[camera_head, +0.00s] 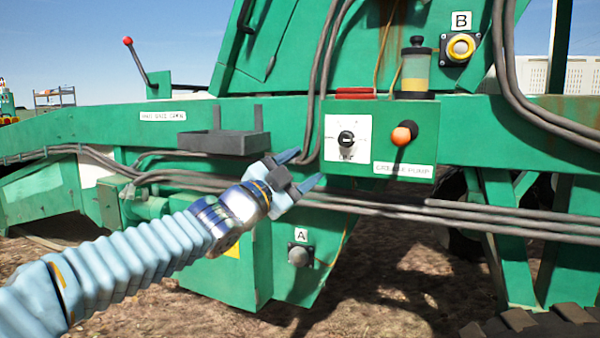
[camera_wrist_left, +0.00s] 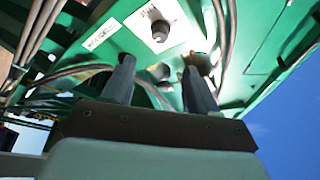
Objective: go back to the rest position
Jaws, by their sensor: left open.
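My left gripper (camera_head: 304,170) reaches in from the left in the head view, with its two fingers apart and nothing between them. It is in front of the green machine (camera_head: 60,128), below and left of the control panel. In the left wrist view the gripper's two dark fingers (camera_wrist_left: 158,80) also stand apart and empty. The panel carries a black rotary knob (camera_head: 346,139) on a white plate and an orange-tipped lever (camera_head: 404,133) above a "grease pump" label. The knob also shows in the left wrist view (camera_wrist_left: 160,31). My right gripper is in neither view.
A dark tray (camera_head: 222,143) sticks out left of the gripper. Grey hoses (camera_head: 450,212) run across the machine below the panel. Button A (camera_head: 299,256) is low, and yellow button B (camera_head: 460,48) is high right. A red-tipped lever (camera_head: 138,62) stands at the upper left.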

